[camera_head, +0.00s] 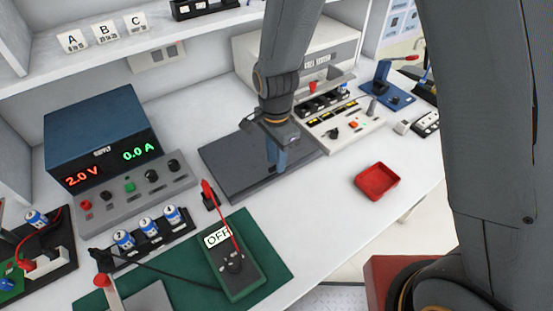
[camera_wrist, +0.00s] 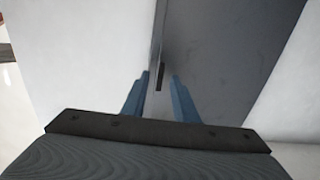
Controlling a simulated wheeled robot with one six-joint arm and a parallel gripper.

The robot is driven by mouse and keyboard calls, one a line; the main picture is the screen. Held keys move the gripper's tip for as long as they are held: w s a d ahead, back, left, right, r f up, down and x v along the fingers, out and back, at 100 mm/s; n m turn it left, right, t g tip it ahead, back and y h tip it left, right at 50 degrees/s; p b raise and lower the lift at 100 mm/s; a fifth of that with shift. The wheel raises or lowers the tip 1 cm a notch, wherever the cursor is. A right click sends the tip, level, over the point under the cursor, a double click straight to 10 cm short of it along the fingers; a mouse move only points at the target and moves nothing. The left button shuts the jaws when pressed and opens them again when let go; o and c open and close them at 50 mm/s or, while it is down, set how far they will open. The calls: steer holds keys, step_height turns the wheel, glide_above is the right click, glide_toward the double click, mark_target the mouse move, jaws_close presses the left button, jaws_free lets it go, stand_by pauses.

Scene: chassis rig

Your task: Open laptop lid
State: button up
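The laptop (camera_head: 228,166) is a flat, dark grey slab on the white bench, and its lid looks shut. My gripper (camera_head: 278,166) points down at the laptop's front edge, toward its right part in the head view. In the wrist view, the laptop (camera_wrist: 228,45) fills the upper right, with its edge running up between the blue fingers. The gripper (camera_wrist: 159,92) is open there, one finger on each side of the edge line. A small dark tab shows between the fingertips. I cannot tell whether the fingers touch the laptop.
A blue power supply (camera_head: 98,122) stands to the left, and a control box (camera_head: 335,125) stands close on the right. A red tray (camera_head: 377,181) sits near the front edge. A green mat (camera_head: 272,262) with a multimeter (camera_head: 226,262) lies in front. A shelf (camera_head: 165,40) hangs behind.

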steer(key=shift+f, duration=0.55)
jaws_close()
stand_by(1.1)
